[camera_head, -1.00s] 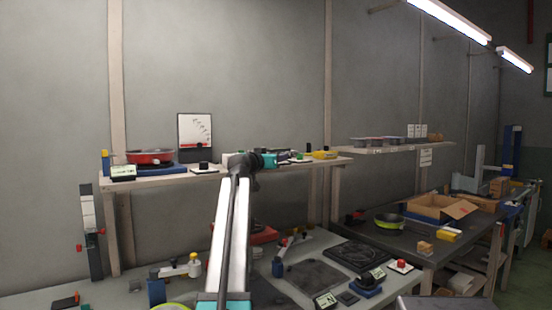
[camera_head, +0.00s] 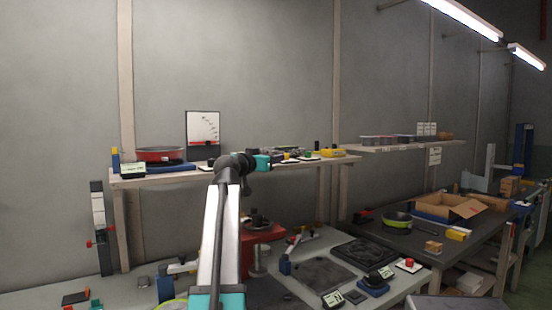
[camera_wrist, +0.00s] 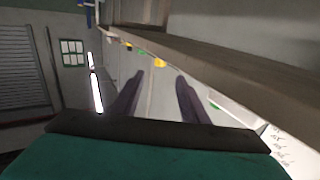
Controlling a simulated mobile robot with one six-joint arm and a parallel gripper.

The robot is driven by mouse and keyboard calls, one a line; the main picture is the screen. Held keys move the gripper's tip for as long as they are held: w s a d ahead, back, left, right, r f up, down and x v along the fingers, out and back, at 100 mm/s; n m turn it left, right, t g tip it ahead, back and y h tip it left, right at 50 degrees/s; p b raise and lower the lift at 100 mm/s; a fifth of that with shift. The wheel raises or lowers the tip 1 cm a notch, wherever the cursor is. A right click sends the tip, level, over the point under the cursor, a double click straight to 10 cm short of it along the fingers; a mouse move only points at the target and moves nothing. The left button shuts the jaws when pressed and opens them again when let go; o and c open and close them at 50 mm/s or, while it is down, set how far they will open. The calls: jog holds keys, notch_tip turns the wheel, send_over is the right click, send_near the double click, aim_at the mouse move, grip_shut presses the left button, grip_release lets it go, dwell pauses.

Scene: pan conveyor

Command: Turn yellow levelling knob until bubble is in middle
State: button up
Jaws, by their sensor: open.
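A small yellow piece (camera_head: 286,157), perhaps the yellow knob, is on the wall shelf just right of my teal wrist in the head view. I cannot tell which is the levelling knob, and I make out no bubble. In the wrist view my gripper (camera_wrist: 160,76) is open, its two dark fingers apart with nothing between them. A yellow piece (camera_wrist: 159,62) shows beyond the fingertips along the shelf edge, apart from them. In the head view the fingers are too small to make out.
The shelf (camera_head: 140,182) also holds a red pan (camera_head: 159,154) and a white board (camera_head: 203,129). Below, a red stand (camera_head: 262,236) and several devices crowd the workbench. In the wrist view the shelf's long edge (camera_wrist: 215,62) runs close beside the right finger.

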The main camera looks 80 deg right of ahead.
jog(key=v, duration=0.4)
dwell(0.7)
